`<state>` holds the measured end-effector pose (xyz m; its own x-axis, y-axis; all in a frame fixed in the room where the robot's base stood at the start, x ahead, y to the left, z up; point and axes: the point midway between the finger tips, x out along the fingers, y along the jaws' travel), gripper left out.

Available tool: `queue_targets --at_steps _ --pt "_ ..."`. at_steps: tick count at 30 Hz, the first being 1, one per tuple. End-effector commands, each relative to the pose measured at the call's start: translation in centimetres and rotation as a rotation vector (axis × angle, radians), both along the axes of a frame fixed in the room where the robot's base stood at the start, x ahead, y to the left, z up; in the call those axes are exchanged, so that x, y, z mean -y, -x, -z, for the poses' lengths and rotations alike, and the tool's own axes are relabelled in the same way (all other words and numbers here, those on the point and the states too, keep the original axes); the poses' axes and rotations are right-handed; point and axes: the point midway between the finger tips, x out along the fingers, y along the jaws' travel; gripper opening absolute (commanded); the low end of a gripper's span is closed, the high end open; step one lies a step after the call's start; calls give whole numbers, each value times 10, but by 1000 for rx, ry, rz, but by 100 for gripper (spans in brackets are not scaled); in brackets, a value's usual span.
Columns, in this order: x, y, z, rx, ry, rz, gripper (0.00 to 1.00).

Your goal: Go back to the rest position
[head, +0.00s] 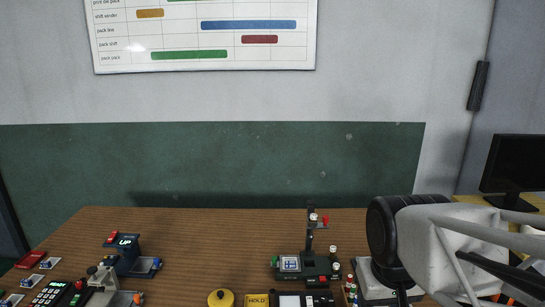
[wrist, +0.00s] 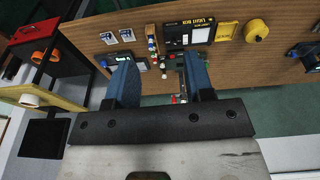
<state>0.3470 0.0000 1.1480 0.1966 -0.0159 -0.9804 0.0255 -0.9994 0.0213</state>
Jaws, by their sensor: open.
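My gripper (wrist: 162,88) shows in the wrist view with its two blue fingers spread apart and nothing between them. In the head view my arm stands at the right, over the right side of the wooden table (head: 180,228); my gripper's fingers cannot be made out there. Beyond the fingers, in the wrist view, lie the table's devices, apart from the gripper as far as I can tell.
A black post device (head: 308,265) with a small screen stands at the table's middle right, small bottles beside it. A yellow round container (head: 220,298) and a yellow HOLD block (head: 256,300) lie at the front. A dark blue device (head: 125,255) stands left. The back middle is clear.

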Motion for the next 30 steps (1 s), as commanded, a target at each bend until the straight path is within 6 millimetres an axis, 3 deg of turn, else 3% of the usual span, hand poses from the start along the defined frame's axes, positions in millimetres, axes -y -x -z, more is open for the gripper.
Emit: queue_targets --at_steps 3,9,30 --pt "2 17 5 18 -9 25 48" --pt "4 31 9 34 -15 44 48" --pt "4 32 9 35 -15 46 48"
